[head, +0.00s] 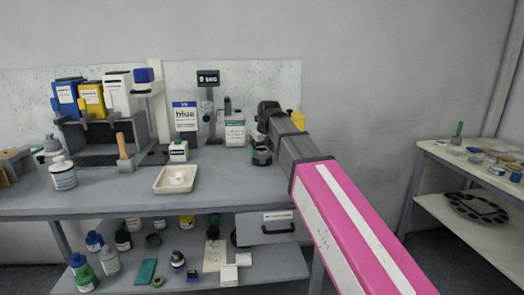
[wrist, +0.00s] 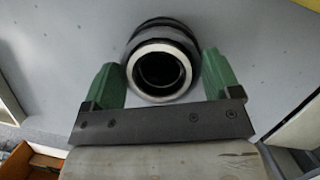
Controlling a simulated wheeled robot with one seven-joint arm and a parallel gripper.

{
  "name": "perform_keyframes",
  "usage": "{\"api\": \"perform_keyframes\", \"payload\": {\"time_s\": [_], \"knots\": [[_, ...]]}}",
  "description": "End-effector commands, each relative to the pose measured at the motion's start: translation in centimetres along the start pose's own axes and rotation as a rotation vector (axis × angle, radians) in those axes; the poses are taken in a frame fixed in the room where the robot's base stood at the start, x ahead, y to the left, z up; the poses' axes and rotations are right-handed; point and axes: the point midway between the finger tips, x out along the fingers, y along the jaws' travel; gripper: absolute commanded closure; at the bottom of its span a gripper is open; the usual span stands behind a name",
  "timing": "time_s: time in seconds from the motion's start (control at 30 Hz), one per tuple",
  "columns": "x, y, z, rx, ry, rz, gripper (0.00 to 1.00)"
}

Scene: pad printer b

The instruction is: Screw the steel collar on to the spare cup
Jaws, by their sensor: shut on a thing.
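In the wrist view the steel collar (wrist: 160,46), a ring with a bright rim and a dark opening, sits between the green fingers of my gripper (wrist: 163,78), which is shut on it. A darker round body, apparently the spare cup (wrist: 166,24), shows just beyond the collar, roughly in line with it. Whether the two touch or are threaded together cannot be told. In the head view a dark round piece with a pale band (head: 262,157) is at the end of my arm, low over the bench; my fingers are mostly hidden there.
The grey bench (head: 225,180) is clear in front of my gripper. A white bottle (head: 235,131) stands just left of it, and a yellow container (head: 297,119) is behind my arm. A cream tray (head: 174,180) lies further left. A side table (head: 440,152) is at right.

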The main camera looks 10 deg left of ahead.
Motion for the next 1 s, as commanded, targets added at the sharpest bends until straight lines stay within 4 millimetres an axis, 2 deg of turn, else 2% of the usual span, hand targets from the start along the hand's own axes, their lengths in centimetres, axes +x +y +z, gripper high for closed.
{"api": "perform_keyframes", "payload": {"time_s": [0.07, 0.1, 0.13, 0.47, 1.0], "knots": [[0.0, 0.0, 0.0, -0.001, -0.001, 0.0, 0.38], [0.0, 0.0, 0.0, -0.001, -0.001, 0.001, 0.07], [0.0, 0.0, 0.0, -0.002, 0.0, 0.001, 0.0], [-0.2, 0.0, 0.1, -0.003, 0.0, 0.001, 0.0], [-3.3, 0.0, 1.0, -0.003, 0.001, 0.001, 0.0]]}}
